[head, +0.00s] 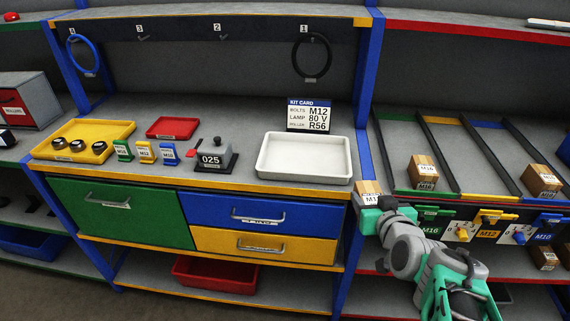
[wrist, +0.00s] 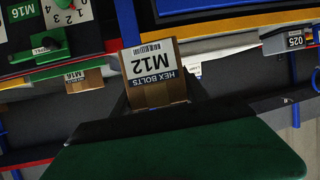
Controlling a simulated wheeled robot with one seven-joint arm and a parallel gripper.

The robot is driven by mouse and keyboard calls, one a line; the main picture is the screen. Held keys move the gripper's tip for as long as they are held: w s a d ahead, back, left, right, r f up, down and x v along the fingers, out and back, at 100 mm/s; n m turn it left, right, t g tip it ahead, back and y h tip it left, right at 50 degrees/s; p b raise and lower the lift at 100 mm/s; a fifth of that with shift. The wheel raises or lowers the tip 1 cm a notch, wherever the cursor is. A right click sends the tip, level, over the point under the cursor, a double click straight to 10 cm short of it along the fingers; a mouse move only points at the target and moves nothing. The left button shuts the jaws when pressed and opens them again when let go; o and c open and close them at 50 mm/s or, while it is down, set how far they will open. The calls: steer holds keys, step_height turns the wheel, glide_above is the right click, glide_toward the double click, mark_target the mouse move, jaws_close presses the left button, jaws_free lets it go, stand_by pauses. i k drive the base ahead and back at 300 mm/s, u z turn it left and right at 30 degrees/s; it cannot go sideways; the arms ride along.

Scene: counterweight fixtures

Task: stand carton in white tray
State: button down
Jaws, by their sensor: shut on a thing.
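The carton (head: 370,190) is a small brown box with a white label; in the wrist view the carton (wrist: 158,92) reads HEX BOLTS M12, upside down in the picture. In the wrist view my gripper's dark fingers (wrist: 155,107) meet the carton's lower part. The white tray (head: 303,180) lies on the grey bench top, left of the carton and apart from it. The tray looks empty.
A kit card (head: 309,115) stands behind the tray, reading M12, 80 V, R56. A block marked 025 (head: 213,161) stands left of the tray. The blue post (head: 361,125) rises between bench and right rack. Other cartons (head: 423,172) sit in the rack's lanes.

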mark_target(325, 170)
steer(key=u, duration=3)
steer(key=k, duration=1.55)
steer(key=z, duration=1.3)
steer(key=i, duration=1.05)
steer(key=z, duration=0.05)
